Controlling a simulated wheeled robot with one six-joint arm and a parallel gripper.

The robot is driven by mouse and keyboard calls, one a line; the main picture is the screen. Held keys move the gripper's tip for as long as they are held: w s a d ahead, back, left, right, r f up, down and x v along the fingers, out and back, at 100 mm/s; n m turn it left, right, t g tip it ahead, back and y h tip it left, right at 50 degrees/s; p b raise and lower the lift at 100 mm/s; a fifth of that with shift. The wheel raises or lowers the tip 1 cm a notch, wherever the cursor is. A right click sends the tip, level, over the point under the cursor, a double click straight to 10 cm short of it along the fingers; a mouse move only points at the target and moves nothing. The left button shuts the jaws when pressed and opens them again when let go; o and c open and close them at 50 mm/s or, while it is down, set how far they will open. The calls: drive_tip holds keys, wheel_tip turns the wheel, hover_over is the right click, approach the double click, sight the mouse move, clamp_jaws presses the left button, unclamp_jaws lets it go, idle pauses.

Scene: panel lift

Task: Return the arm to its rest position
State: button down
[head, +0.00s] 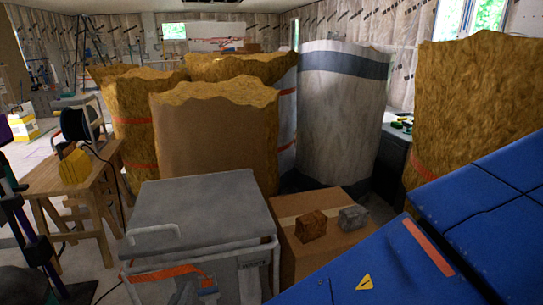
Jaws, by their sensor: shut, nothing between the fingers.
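My gripper is not in view in the head view, and I cannot see how its jaws stand. No part that I can surely tell as my arm shows, so its pose cannot be told from this picture.
Blue panels (440,245) fill the lower right. A grey-topped case (205,210) and a cardboard box (310,255) bearing two small blocks stand in front. Tall insulation rolls (215,140) crowd behind. A wooden workbench (65,170) and a dark stand (35,235) are at left.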

drive_tip(key=w+d+f+m+g+h, duration=0.15)
drive_tip(key=w+d, duration=0.25)
drive_tip(key=d, duration=0.4)
drive_tip(key=w+d+r+g+h, duration=0.1)
drive_tip(key=w+d+g+h, duration=0.15)
drive_tip(key=d, duration=0.45)
drive_tip(key=w+d+f+g+h, duration=0.1)
drive_tip(key=w+d, duration=0.4)
drive_tip(key=d, duration=0.3)
drive_tip(key=s+d+g+y, duration=0.1)
drive_tip(key=s+d, duration=0.3)
drive_tip(key=d, duration=0.7)
drive_tip(key=s+d+f+g+y, duration=0.1)
drive_tip(key=s+d, duration=0.4)
drive_tip(key=d, duration=0.6)
drive_tip(key=shift+s+d+m+g+y, duration=0.25)
drive_tip(key=shift+m+g+y, duration=0.2)
drive_tip(key=shift+g+y, duration=0.4)
